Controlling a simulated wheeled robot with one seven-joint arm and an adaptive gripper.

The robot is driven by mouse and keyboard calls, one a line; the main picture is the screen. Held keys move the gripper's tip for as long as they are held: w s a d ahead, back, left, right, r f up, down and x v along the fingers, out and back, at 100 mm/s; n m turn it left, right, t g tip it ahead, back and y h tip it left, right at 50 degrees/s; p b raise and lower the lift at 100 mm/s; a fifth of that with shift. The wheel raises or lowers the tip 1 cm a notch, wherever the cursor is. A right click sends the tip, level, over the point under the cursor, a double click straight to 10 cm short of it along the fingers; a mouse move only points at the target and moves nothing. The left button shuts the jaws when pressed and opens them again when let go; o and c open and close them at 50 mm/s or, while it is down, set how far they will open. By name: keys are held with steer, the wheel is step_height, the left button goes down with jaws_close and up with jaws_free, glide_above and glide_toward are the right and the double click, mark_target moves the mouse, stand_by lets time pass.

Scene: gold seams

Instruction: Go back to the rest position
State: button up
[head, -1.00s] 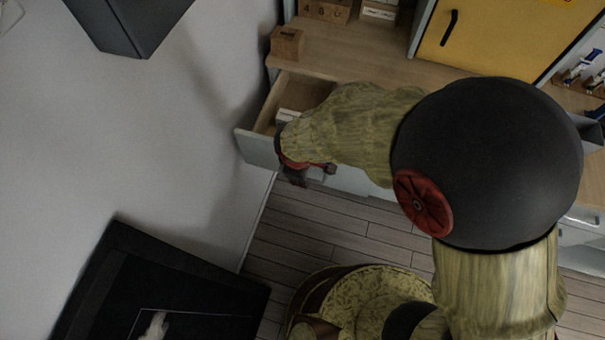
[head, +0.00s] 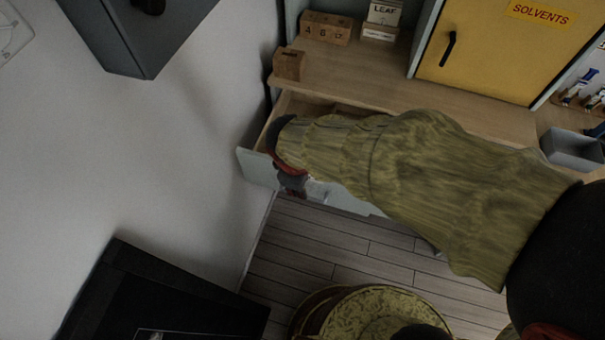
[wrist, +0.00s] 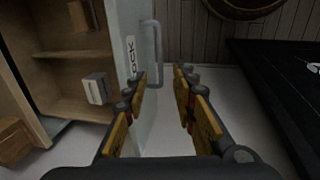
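My gripper (head: 292,184) is in front of the open drawer (head: 257,168) in the head view, mostly hidden behind my own forearm. In the wrist view my gripper (wrist: 160,85) shows two yellow-padded fingers set apart, with nothing seen held between them. The drawer front (wrist: 130,40), with a partly hidden label ending in "OCK", and its grey bar handle (wrist: 155,55) lie just beyond and left of the fingertips. I cannot tell whether a finger touches the front.
The drawer holds a small grey-white box (wrist: 96,88). Wooden blocks (head: 326,28) stand on the desk (head: 400,75) beside a yellow SOLVENTS cabinet (head: 485,50). A grey wall box (head: 140,40) is upper left, a black object (head: 160,295) lower left. Floor (head: 340,240) shows below the drawer.

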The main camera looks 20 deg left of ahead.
stand_by(0.3)
steer(key=s+d+r+m+t, duration=0.1)
steer(key=d+r+m, duration=0.5)
steer(key=d, duration=0.4)
steer(key=s+d+r+m+t, duration=0.1)
steer(key=s+d+r+m, duration=0.1)
steer(key=d+r+m, duration=0.4)
steer(key=s+d+r+m+t, duration=0.1)
steer(key=d+r+m, duration=0.5)
steer(key=d, duration=0.9)
steer(key=shift+v, duration=0.8)
